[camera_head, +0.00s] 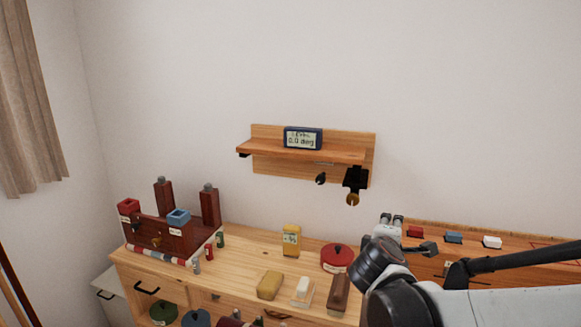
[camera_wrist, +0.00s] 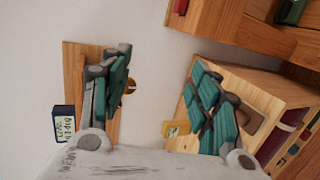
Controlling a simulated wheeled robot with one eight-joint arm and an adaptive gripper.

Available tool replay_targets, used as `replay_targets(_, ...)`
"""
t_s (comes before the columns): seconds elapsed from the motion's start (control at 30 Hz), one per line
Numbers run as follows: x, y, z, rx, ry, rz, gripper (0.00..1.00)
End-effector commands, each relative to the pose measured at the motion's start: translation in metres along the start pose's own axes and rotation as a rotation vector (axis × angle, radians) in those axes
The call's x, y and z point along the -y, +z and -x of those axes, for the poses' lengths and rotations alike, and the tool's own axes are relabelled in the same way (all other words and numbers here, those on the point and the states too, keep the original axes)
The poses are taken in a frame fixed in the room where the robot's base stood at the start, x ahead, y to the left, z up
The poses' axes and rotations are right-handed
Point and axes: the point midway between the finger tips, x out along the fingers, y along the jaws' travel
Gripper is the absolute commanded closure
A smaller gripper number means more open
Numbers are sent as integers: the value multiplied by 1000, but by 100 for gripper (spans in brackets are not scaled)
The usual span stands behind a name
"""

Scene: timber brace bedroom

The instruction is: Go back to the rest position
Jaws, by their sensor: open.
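A dark blue digital level (camera_head: 303,138) reading "0.0 deg" stands on the shelf. It also shows in the wrist view (camera_wrist: 65,122), turned sideways, at the left. The gripper looks apart from the shelf and the level.
A wooden cabinet top (camera_head: 235,262) below holds a yellow box (camera_head: 291,240), a red lidded pot (camera_head: 336,257), a yellow block (camera_head: 269,285) and a dark red rack (camera_head: 165,235). A wooden unit (camera_head: 500,237) with small coloured blocks stands at right. The wall above is clear.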

Motion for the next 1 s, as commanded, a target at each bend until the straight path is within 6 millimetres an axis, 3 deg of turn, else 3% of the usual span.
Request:
replay_targets(0.2, 26, 41, 46, 24, -182, -343, 44)
replay_targets(0.4, 59, 62, 95, 55, -353, -654, 44)
replay_targets(0.73, 115, 72, 178, 118, -626, -1113, 44)
replay_targets(1.0, 132, 67, 206, 143, -724, -1263, 44)
